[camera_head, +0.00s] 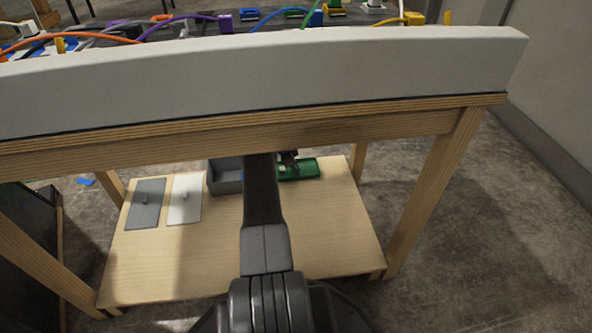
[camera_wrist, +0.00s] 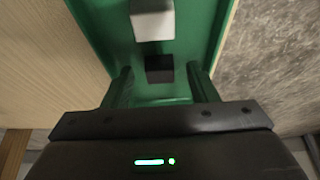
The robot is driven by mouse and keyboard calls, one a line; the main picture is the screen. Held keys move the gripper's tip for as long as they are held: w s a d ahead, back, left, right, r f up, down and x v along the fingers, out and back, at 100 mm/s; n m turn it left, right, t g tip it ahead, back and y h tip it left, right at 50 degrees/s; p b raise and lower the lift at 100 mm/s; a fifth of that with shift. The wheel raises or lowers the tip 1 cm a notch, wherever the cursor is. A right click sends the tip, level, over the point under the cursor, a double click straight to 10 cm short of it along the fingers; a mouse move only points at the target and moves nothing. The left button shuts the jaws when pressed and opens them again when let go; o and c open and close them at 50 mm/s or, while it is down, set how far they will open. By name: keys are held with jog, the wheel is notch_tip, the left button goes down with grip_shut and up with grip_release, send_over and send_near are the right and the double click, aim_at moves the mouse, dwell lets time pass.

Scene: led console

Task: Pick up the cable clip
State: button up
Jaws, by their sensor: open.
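A green tray (camera_head: 309,168) stands on the low wooden shelf under the console; it also shows in the wrist view (camera_wrist: 100,20). In the wrist view a small black block (camera_wrist: 159,68) and a larger white block (camera_wrist: 152,20) lie in the tray. I cannot tell for sure which is the cable clip. My gripper (camera_wrist: 160,82) is open, with its fingers either side of a gap in line with the black block. The black block shows near the fingertips, with no visible contact. In the head view my gripper (camera_head: 288,160) is small and partly hidden by the table edge.
A dark grey bin (camera_head: 226,176) stands left of the green tray. A grey plate (camera_head: 146,203) and a white plate (camera_head: 185,199) lie farther left on the shelf (camera_head: 345,245). The console table (camera_head: 250,85) overhangs my arm, with wooden legs at the sides.

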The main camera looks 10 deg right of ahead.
jog(key=c, duration=1)
jog(key=shift+c, duration=0.2)
notch_tip(320, 180, up, 10)
jog(key=p, duration=0.4)
